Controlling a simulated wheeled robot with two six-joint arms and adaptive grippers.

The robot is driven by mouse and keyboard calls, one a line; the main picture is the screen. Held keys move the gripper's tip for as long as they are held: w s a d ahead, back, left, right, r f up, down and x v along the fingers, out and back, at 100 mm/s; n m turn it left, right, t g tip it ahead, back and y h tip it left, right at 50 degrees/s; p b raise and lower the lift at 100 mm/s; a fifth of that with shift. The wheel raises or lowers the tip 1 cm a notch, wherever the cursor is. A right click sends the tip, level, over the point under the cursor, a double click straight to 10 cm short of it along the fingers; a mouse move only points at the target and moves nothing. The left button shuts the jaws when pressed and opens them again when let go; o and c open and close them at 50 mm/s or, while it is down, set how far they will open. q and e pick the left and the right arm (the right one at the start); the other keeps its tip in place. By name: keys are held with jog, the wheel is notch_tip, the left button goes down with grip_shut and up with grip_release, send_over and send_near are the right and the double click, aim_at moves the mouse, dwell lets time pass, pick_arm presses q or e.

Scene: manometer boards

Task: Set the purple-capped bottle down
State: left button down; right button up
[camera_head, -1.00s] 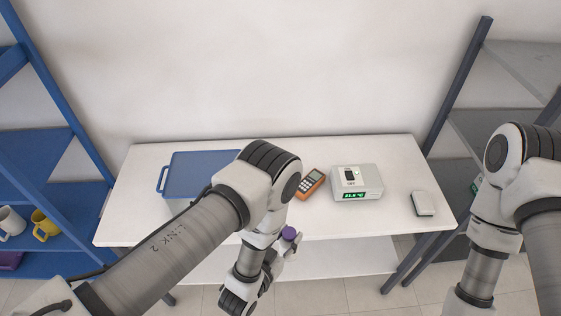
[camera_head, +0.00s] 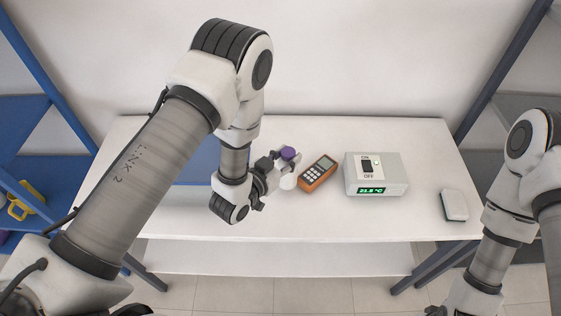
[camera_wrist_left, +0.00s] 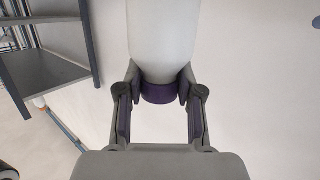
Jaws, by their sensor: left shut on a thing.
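The purple-capped bottle has a purple cap (camera_head: 289,152) and a white body (camera_head: 287,182). My left gripper (camera_head: 279,163) is shut on it near the cap, over the table (camera_head: 330,222). In the left wrist view, the fingers close around the purple cap end (camera_wrist_left: 158,93), and the white body (camera_wrist_left: 163,35) runs up out of the picture.
An orange handheld meter (camera_head: 318,174) lies just right of the bottle. A white box with a switch and green display (camera_head: 376,175) and a small white block (camera_head: 454,205) stand further right. A blue tray (camera_head: 190,172) is mostly behind my left arm. The front middle of the table is clear.

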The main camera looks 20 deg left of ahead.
pick_arm(q)
jog(key=w+a+f+b, duration=0.3)
jog(key=f, duration=0.1)
jog(key=shift+w+a, duration=0.15)
jog(key=shift+w, duration=0.25)
jog(key=c, duration=1)
grip_release()
jog(key=shift+r, duration=0.1)
jog(key=shift+o, duration=1.3)
